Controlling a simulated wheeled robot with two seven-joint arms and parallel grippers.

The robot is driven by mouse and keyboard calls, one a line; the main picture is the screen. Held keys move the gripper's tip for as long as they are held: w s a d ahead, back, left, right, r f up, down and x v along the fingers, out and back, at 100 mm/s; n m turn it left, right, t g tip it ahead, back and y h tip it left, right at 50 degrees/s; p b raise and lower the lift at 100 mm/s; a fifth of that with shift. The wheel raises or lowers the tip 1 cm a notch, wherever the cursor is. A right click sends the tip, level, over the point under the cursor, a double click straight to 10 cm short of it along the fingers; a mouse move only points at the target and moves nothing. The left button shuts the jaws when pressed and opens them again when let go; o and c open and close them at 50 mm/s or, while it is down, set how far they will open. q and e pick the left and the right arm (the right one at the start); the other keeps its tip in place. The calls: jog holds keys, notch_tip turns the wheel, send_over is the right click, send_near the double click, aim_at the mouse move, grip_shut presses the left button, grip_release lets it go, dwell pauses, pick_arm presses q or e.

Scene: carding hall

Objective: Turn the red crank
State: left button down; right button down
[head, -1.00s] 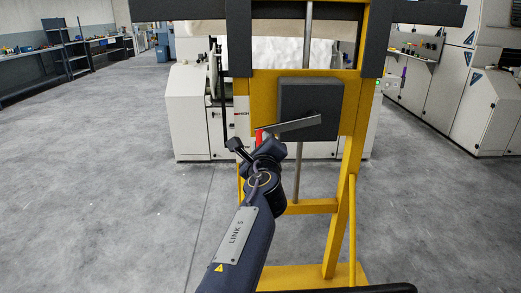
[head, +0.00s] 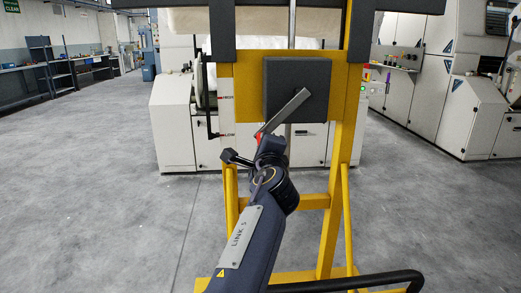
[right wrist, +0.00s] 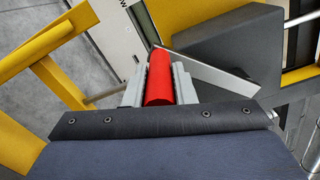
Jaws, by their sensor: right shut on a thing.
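The red crank handle (head: 258,136) sits at the lower-left end of a flat grey crank arm (head: 287,111). The crank arm slants down to the left from a dark grey box (head: 319,104) on a yellow frame (head: 345,95). My right gripper (head: 262,141) is at the handle, its fingers mostly hidden by my wrist. In the right wrist view the red handle (right wrist: 159,78) lies between the two light grey fingers, which are shut on it. The crank arm (right wrist: 205,70) runs from it to the right. My left gripper is not in view.
The yellow frame's legs (head: 334,220) stand on the concrete floor just right of my arm. A white carding machine (head: 180,120) is behind the frame. Cabinets (head: 470,110) line the right. The floor (head: 90,200) at left is clear.

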dwell(0.3)
jog(key=c, duration=1.2)
grip_release()
jog(key=shift+d, duration=0.1)
jog(key=shift+s, duration=0.1)
jog(key=s, duration=0.7)
jog(key=shift+s+d, duration=0.15)
jog(key=shift+s, duration=0.15)
jog(key=shift+f, duration=0.1)
